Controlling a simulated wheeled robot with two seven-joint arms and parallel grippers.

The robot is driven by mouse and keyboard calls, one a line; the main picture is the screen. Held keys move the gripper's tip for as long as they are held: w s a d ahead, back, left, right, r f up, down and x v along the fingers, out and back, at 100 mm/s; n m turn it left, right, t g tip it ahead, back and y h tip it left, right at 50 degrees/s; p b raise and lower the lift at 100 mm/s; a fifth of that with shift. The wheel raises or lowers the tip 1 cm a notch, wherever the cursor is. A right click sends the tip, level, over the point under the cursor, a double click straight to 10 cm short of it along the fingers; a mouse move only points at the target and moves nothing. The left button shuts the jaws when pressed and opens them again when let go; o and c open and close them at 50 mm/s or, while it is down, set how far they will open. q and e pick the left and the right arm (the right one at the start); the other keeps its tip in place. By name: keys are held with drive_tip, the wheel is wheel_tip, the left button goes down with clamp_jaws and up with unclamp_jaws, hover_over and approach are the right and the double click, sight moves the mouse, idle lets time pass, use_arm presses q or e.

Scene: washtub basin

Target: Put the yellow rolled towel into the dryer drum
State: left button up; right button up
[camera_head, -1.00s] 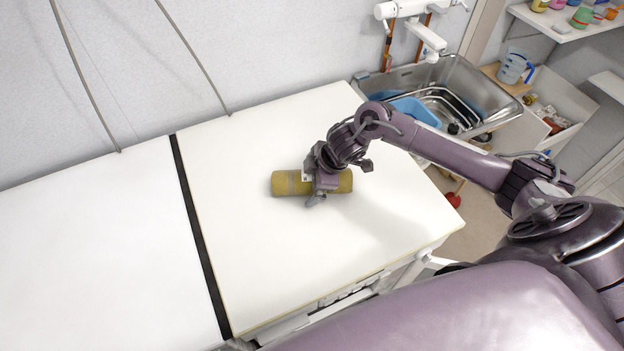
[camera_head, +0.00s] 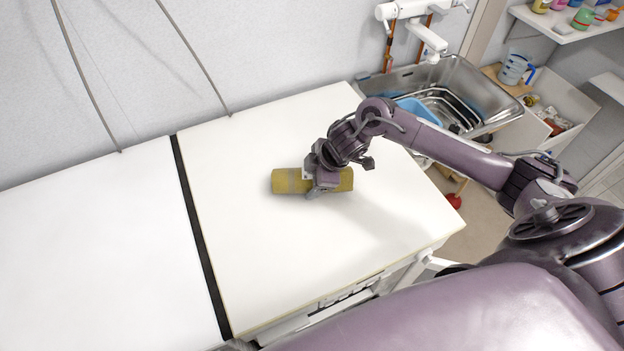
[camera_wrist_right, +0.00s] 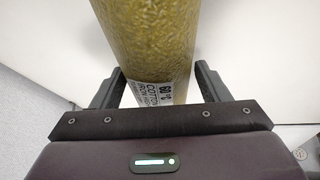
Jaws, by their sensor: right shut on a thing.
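The yellow rolled towel (camera_head: 290,181) lies on its side on the white machine top, near its middle. It has a paler band with a printed label, which shows in the right wrist view (camera_wrist_right: 150,40). My right gripper (camera_head: 318,190) reaches down over the towel right of its middle and is shut on it, with one finger on each side (camera_wrist_right: 155,88). The towel's underside and the far fingertip are hidden in the head view. My left gripper is not in view. No dryer drum opening shows.
The white top (camera_head: 260,250) is otherwise clear, and another white top (camera_head: 90,250) adjoins it past a dark gap. A steel sink (camera_head: 465,85) with a blue basin (camera_head: 415,108) stands at the back right. A wall tap unit (camera_head: 430,38) hangs above it.

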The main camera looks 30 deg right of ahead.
wheel_tip(320, 180, up, 19)
drive_tip(key=p, duration=0.1)
drive_tip(key=s+a+f+m+h+b, duration=0.1)
drive_tip(key=s+a+f+m+b, duration=0.2)
drive_tip(key=s+a+f+b, duration=0.2)
drive_tip(key=s, duration=0.3)
drive_tip(key=shift+a+t+b, duration=0.3)
drive_tip(key=shift+b, duration=0.1)
drive_tip(key=shift+w, duration=0.1)
